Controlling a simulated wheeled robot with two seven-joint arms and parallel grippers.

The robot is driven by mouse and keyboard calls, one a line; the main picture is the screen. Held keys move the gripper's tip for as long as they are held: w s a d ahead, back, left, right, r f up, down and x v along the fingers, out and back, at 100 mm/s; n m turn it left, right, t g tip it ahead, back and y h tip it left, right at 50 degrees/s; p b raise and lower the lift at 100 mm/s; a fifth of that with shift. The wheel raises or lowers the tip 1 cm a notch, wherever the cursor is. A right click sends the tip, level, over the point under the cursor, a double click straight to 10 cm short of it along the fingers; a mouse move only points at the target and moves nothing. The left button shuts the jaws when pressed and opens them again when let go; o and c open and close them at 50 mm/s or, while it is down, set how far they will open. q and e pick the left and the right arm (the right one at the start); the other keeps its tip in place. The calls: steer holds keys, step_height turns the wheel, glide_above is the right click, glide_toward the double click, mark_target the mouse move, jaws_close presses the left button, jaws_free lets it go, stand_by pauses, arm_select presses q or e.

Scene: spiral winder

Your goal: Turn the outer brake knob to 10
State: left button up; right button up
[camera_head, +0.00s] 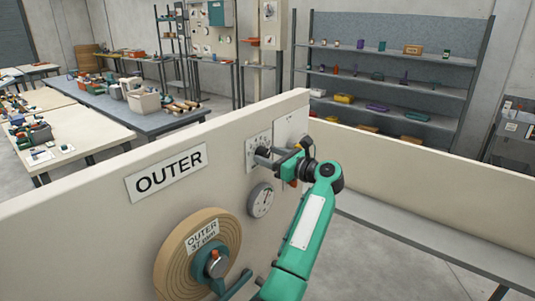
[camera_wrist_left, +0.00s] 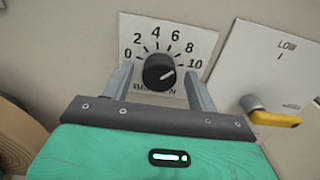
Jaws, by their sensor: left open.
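The outer brake knob (camera_wrist_left: 159,70) is a round black knob on a white plate (camera_wrist_left: 203,40) numbered 0 to 10. Its white pointer line slants up and right, toward the 10. My left gripper (camera_wrist_left: 157,85) is open, with one finger on each side of the knob and a visible gap to it on both sides. In the head view, my left gripper (camera_head: 275,157) is at the dial plate (camera_head: 251,139) on the panel, and it hides much of the knob. My right gripper is not in view.
The beige panel (camera_head: 95,225) carries an OUTER sign (camera_head: 166,172), a round gauge (camera_head: 261,200) and a tan wound roll (camera_head: 171,262) below. A yellow-handled lever (camera_wrist_left: 272,116) on a LOW-marked plate is close to the right of the gripper.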

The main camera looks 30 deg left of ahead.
arm_select(q)
steer(key=shift+d, duration=0.1)
steer(key=shift+c, duration=1.3)
steer(key=c, duration=0.7)
steer(key=shift+c, duration=0.2)
